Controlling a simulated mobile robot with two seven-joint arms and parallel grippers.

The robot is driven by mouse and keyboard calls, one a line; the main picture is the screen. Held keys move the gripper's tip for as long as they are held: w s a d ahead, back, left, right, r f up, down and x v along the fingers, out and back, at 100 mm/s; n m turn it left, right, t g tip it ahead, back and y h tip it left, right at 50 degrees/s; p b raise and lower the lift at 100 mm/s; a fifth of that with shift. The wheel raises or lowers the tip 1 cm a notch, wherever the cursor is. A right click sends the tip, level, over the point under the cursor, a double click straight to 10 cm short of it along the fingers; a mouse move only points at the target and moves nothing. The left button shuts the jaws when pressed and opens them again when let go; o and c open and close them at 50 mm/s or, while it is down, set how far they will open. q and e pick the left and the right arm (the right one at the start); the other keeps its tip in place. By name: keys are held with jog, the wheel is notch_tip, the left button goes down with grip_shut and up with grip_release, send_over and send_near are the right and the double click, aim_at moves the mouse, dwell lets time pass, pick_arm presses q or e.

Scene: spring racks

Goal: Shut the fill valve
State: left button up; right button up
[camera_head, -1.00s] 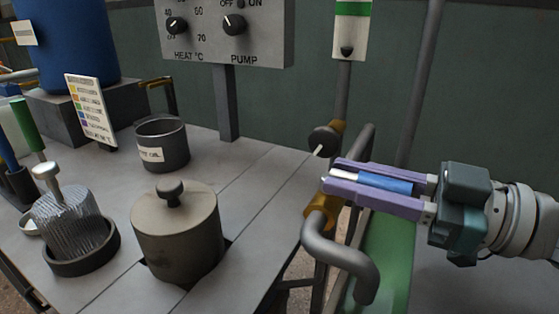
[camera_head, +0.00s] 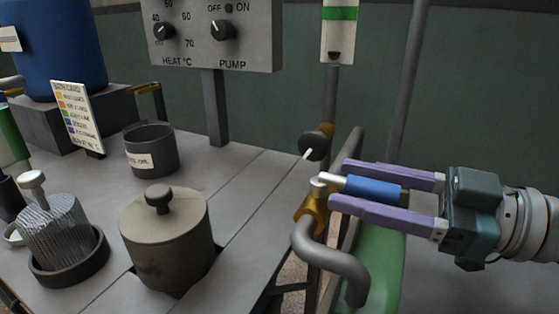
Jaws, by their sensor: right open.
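The valve has a brass body (camera_head: 312,213) on a grey bent pipe (camera_head: 333,262) at the right edge of the bench. Its lever with a blue sleeve (camera_head: 372,188) points right from a silver stem. My right gripper (camera_head: 338,183) comes in from the right with two purple fingers. It is open, with one finger above and one below the blue lever, and a gap shows between the lever and the fingers. A second, dark round knob (camera_head: 316,144) with a white pointer sits on another brass fitting behind. My left gripper is not in view.
A lidded pot (camera_head: 166,240) stands on the bench (camera_head: 238,160), left of the valve. A dark open can (camera_head: 150,150), a ribbed cylinder in a dark dish (camera_head: 58,235) and a colour-coded card (camera_head: 78,118) stand further left. A control panel (camera_head: 216,36) rises behind.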

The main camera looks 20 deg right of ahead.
jog(key=v, duration=0.8)
jog(key=shift+r, duration=0.1)
